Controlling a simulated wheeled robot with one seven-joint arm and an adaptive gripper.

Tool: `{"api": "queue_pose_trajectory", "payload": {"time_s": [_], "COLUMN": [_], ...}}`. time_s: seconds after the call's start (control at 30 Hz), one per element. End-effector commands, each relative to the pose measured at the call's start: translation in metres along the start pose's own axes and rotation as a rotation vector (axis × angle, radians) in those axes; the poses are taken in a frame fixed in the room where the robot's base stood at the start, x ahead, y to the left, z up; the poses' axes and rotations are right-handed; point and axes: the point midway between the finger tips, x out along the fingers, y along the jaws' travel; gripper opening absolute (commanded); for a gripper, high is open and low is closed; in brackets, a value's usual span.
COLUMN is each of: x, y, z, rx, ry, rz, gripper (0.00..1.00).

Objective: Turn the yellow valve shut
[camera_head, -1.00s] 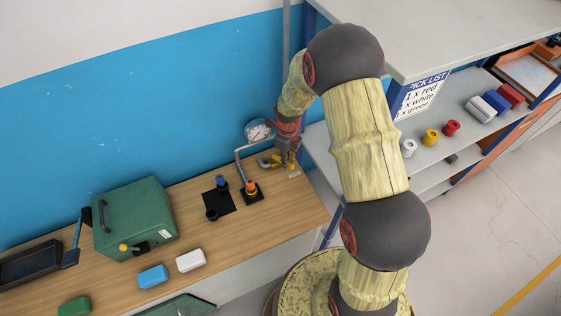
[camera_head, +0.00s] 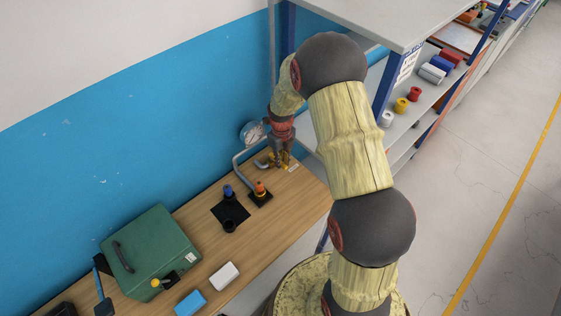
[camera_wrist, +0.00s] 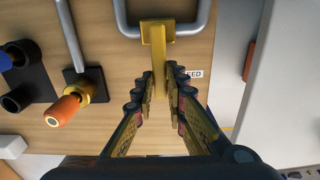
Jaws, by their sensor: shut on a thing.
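The yellow valve (camera_wrist: 157,32) sits on a grey pipe, with its flat yellow lever (camera_wrist: 160,85) pointing down the wrist view. My gripper (camera_wrist: 158,88) has its fingers on either side of the lever and is shut on it. In the head view the valve (camera_head: 264,162) is at the back right of the wooden bench, partly hidden by my gripper (camera_head: 281,163). A white label (camera_wrist: 193,73) lies right of the lever; only "SED" is readable.
An orange-topped fitting (camera_wrist: 65,107) and a dark holder (camera_wrist: 22,95) stand left of the valve. A gauge (camera_head: 252,133) is behind. A green case (camera_head: 150,250) is further left. Shelving (camera_head: 385,90) rises close on the right.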

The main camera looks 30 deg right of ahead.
Motion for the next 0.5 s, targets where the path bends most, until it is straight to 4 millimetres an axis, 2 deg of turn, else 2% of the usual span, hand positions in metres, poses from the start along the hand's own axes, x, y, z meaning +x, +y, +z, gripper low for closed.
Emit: {"api": "queue_pose_trajectory", "payload": {"time_s": [0.33, 0.37, 0.5], "x": [-0.0004, -0.0004, -0.0003], "y": [0.0007, 0.0007, 0.0007], "z": [0.0011, 0.0012, 0.0009], "rx": [0.007, 0.007, 0.006], "ry": [-0.002, -0.002, -0.002], "rz": [0.001, 0.001, 0.001], "gripper": [0.0, 0.14, 0.22]}}
